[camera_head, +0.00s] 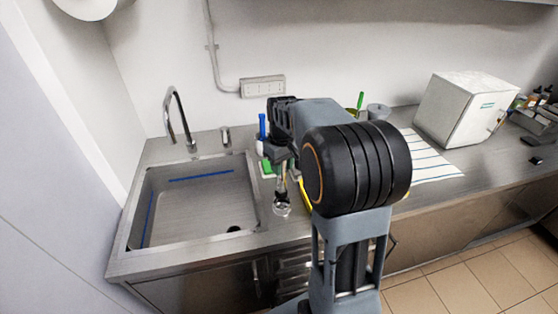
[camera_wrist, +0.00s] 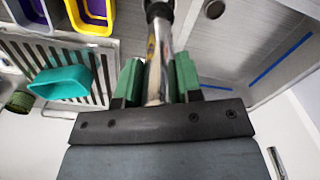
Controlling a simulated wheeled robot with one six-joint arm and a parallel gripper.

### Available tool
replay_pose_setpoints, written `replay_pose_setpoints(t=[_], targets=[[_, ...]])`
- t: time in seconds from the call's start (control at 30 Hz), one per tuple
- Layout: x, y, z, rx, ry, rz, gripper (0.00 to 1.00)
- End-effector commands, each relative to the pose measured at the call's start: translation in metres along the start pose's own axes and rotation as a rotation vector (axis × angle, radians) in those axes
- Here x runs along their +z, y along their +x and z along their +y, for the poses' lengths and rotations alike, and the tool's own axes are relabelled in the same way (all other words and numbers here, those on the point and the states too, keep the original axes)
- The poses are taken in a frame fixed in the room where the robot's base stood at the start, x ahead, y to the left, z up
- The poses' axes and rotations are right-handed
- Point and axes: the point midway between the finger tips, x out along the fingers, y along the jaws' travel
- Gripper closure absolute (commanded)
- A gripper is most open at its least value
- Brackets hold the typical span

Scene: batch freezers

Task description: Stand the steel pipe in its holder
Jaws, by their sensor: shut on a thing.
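The steel pipe (camera_wrist: 160,50) is shiny and stands between the green fingers of my gripper (camera_wrist: 158,82) in the wrist view. The gripper is shut on it. The far end of the pipe looks dark and round. In the head view my gripper (camera_head: 280,163) is over the counter just right of the sink. The pipe (camera_head: 282,188) hangs below it, roughly upright, with a shiny rounded lower end. I cannot tell whether that end touches the counter. I cannot pick out the pipe's holder; my arm hides part of the counter.
The sink (camera_head: 133,232) with its tap (camera_head: 178,118) lies left of my gripper. In the wrist view a teal tub (camera_wrist: 62,88) and a yellow-purple tub (camera_wrist: 90,16) are on or beside a slatted rack (camera_wrist: 98,82). A white box (camera_head: 462,108) stands farther right on the counter.

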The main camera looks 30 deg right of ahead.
Motion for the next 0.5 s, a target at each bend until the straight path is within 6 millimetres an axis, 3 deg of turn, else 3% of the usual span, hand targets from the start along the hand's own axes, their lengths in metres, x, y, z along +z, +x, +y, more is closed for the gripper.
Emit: replay_pose_setpoints(t=[0.5], targets=[[0.0, 0.045, 0.0, 0.0, -0.001, 0.001, 0.86]])
